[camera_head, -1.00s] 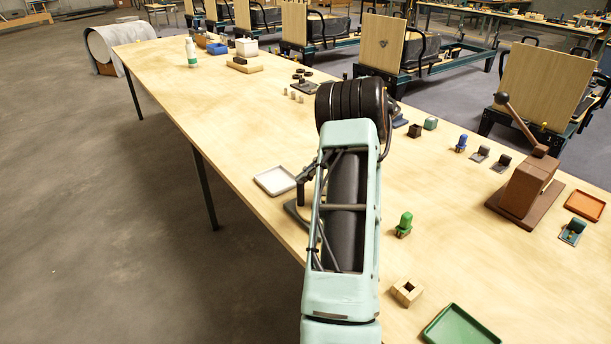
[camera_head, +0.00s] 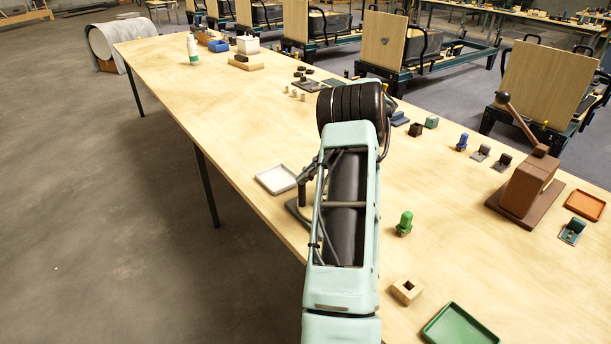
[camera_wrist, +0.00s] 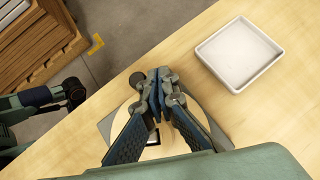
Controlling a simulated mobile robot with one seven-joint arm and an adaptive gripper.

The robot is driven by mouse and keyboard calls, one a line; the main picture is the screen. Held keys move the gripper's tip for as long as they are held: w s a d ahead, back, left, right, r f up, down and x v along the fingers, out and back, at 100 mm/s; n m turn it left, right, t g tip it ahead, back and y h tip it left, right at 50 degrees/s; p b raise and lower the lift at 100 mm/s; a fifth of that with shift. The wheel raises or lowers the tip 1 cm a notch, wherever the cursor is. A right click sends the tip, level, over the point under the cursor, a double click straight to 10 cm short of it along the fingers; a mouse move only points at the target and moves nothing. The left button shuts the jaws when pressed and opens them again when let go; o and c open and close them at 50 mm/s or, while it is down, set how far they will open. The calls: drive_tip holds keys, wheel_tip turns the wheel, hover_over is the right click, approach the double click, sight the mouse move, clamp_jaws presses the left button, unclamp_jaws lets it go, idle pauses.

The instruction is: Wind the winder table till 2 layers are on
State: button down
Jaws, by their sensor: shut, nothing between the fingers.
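In the wrist view my gripper (camera_wrist: 156,84) is shut and empty, its fingertips together. It is over the winder table, whose pale round disc (camera_wrist: 184,138) shows below and between the fingers, with a small dark square near its middle. A dark round knob (camera_wrist: 137,80) is close beside the fingertips on the left; I cannot tell whether they touch it. A grey base plate (camera_wrist: 106,127) shows at the disc's edge. In the head view my arm hides most of the winder, and only a dark base corner (camera_head: 294,208) shows. Wound layers cannot be made out.
A white tray (camera_head: 276,179) lies just beyond the winder, near the table's edge. To the right are a green-topped piece (camera_head: 405,221), a wooden block with a square hole (camera_head: 407,291), a green tray (camera_head: 460,327) and a brown lever press (camera_head: 525,187).

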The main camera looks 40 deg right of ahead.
drive_tip(key=shift+s+a+n+g+y+p, duration=0.3)
drive_tip(key=shift+n+g+p, duration=0.3)
drive_tip(key=shift+n, duration=0.25)
drive_tip(key=shift+s+a+n+g+y+p, duration=0.25)
drive_tip(key=shift+a+n+g+p, duration=0.15)
drive_tip(key=shift+n+g, duration=0.4)
idle(0.8)
drive_tip(key=shift+s+a+n+g+p, duration=0.25)
drive_tip(key=shift+s+n+g+p, duration=0.25)
drive_tip(key=shift+n, duration=0.4)
drive_tip(key=shift+s+a+n+g+p, duration=0.2)
drive_tip(key=shift+s+n+g+p, duration=0.05)
drive_tip(key=shift+n+g+p, duration=0.55)
idle(0.8)
drive_tip(key=shift+s+a+n+g+p, duration=0.15)
drive_tip(key=shift+s+n+g+p, duration=0.4)
drive_tip(key=shift+n+p, duration=0.5)
idle(0.3)
drive_tip(key=shift+s+a+n+g+h+p, duration=0.15)
drive_tip(key=shift+n+g+p, duration=0.3)
drive_tip(key=shift+p, duration=0.8)
drive_tip(key=shift+s+d+n+g+h+p, duration=0.1)
drive_tip(key=shift+s+n+g+h+p, duration=0.25)
drive_tip(key=shift+p, duration=0.9)
